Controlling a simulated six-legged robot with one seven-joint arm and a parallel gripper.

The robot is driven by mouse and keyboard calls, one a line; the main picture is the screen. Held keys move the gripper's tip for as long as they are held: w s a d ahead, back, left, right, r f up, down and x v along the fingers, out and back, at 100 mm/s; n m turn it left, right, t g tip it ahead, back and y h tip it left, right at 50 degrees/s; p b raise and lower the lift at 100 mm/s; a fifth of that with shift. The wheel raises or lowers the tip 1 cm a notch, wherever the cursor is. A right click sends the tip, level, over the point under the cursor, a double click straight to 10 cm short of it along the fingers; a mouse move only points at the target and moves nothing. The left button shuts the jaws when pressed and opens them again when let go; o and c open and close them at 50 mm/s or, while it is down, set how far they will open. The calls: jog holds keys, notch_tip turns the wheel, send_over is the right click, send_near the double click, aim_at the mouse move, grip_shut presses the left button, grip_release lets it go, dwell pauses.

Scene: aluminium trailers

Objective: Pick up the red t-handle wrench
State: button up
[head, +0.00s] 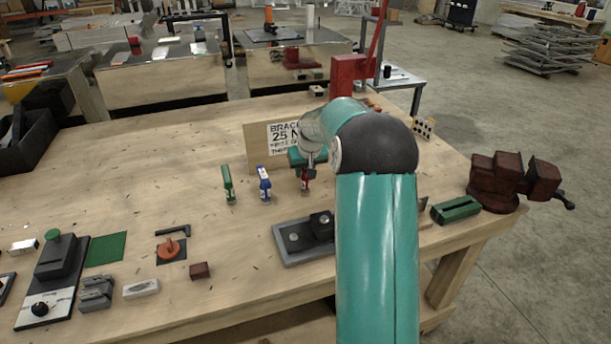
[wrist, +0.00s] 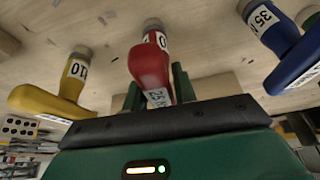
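The red t-handle wrench (head: 304,184) stands on the wooden bench, directly below my gripper (head: 308,165) in the head view, partly covered by it. In the wrist view the red wrench (wrist: 150,66) fills the middle, with a white label on its handle. The green fingers of my gripper (wrist: 156,88) are apart, one on each side of the red handle. I cannot tell whether either finger touches it. A blue t-handle wrench (head: 264,185) stands just left of the red one, and a green one (head: 228,184) farther left.
A yellow t-handle wrench (wrist: 67,88) stands on the other side of the red one; my arm hides it in the head view. A sign board (head: 258,142) stands behind. A grey tray (head: 289,248) lies in front. A red vise (head: 497,180) is at right.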

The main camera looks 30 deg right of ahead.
grip_shut()
jog(key=shift+r, duration=0.2)
jog(key=shift+r, duration=0.55)
jog(key=s+a+r, duration=0.8)
jog(key=s+r, duration=0.3)
jog(key=shift+a+r, duration=0.3)
